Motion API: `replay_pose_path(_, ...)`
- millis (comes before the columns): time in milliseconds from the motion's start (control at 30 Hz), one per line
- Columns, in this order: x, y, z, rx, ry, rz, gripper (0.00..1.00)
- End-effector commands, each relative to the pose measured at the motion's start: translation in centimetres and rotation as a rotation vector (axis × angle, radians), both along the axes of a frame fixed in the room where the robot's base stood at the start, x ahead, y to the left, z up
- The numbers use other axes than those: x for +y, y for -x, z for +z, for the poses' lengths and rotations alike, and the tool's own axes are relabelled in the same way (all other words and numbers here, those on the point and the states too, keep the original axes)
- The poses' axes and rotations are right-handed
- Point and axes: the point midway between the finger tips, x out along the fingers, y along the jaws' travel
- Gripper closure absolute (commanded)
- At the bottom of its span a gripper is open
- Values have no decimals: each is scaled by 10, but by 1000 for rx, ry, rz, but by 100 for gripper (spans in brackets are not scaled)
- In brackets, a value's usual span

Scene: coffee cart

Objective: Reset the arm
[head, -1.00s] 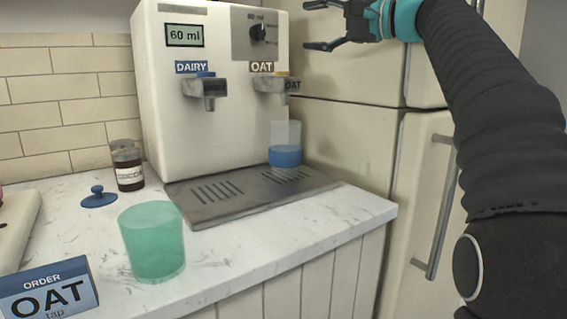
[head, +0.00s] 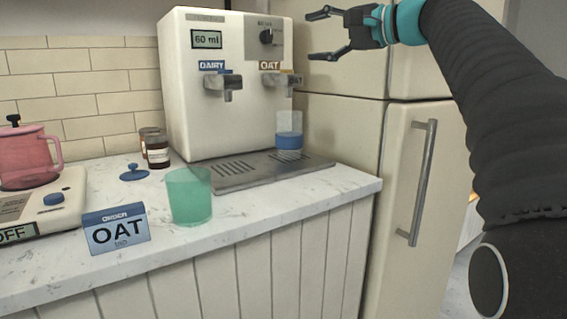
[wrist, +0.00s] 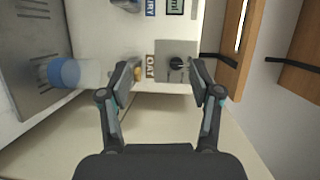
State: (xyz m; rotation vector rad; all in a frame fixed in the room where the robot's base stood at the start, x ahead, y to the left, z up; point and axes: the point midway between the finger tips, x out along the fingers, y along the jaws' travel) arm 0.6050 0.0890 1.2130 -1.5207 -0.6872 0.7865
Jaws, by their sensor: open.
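My gripper (head: 318,34) is open and empty, in the air at the upper right of the head view, in front of the cream fridge and to the right of the dispenser. In the wrist view my gripper (wrist: 165,75) has its two fingers spread apart, with the dial (wrist: 176,63) and the OAT label (wrist: 150,67) seen between them. The white dispenser (head: 190,110) stands on the counter and its display reads 60 ml. A clear cup with blue at its lower part (head: 289,141) stands on the drip tray under the OAT tap (head: 277,80).
A green cup (head: 189,197), an OAT order sign (head: 116,229), a blue lid (head: 134,173) and brown jars (head: 158,152) are on the counter. A pink kettle (head: 28,158) stands at left. The fridge (head: 398,150) is at right.

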Motion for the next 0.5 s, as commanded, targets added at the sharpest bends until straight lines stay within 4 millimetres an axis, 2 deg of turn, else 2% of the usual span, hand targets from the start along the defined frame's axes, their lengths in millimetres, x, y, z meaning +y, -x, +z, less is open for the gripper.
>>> replay_pose_path(267,3,17,-44,39,135,-59,36)
replay_pose_path(367,4,28,-70,57,210,-82,36)
replay_pose_path(467,3,47,-106,80,316,-108,36)
replay_pose_path(500,1,57,-124,88,369,-115,36)
